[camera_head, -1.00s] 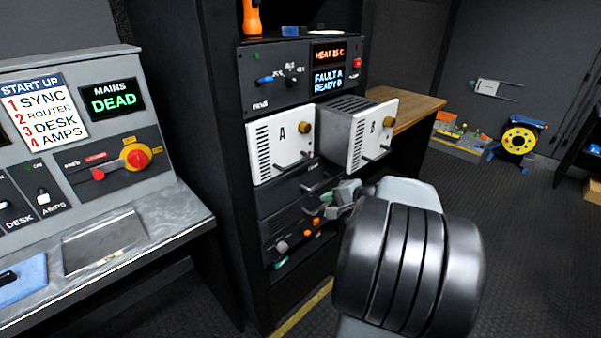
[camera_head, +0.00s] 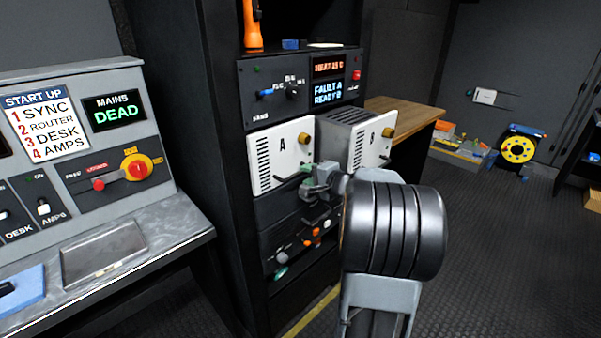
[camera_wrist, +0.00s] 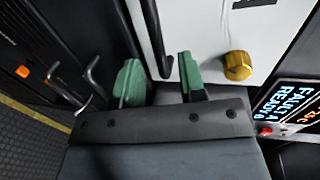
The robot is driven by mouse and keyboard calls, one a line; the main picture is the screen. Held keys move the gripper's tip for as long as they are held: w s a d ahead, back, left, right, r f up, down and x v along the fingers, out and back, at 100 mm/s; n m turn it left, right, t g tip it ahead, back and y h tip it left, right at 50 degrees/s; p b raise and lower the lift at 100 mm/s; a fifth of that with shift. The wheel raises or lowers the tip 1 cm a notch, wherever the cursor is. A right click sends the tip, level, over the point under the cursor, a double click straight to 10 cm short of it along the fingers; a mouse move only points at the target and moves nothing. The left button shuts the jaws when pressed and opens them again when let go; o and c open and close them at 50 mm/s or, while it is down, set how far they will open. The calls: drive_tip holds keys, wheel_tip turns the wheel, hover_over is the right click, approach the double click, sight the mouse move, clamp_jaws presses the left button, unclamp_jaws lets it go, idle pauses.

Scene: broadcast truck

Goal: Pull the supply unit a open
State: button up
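Supply unit A (camera_head: 265,160) is a white-fronted box in the rack, with a vent grille, a brass knob (camera_head: 304,138) and a dark bar handle (camera_head: 286,178) low on its front. It looks seated in the rack. My gripper (camera_head: 307,170) is in front of its lower right part. In the wrist view the green fingertips of my gripper (camera_wrist: 160,80) are apart, with the dark handle (camera_wrist: 155,40) between them and a gap visible on both sides. The white front (camera_wrist: 207,35) and knob (camera_wrist: 237,66) also show there. My forearm hides part of the rack.
A control panel (camera_head: 300,90) reads "FAULT A, READY B". Lower panels with knobs and handles sit below. A wooden bench (camera_head: 415,112) is behind B; the grey console (camera_head: 190,215) is left.

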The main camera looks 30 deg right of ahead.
sight(302, 173)
drive_tip(key=shift+x, duration=1.9)
drive_tip(key=shift+c, duration=0.2)
clamp_jaws()
drive_tip(key=shift+s, duration=0.1)
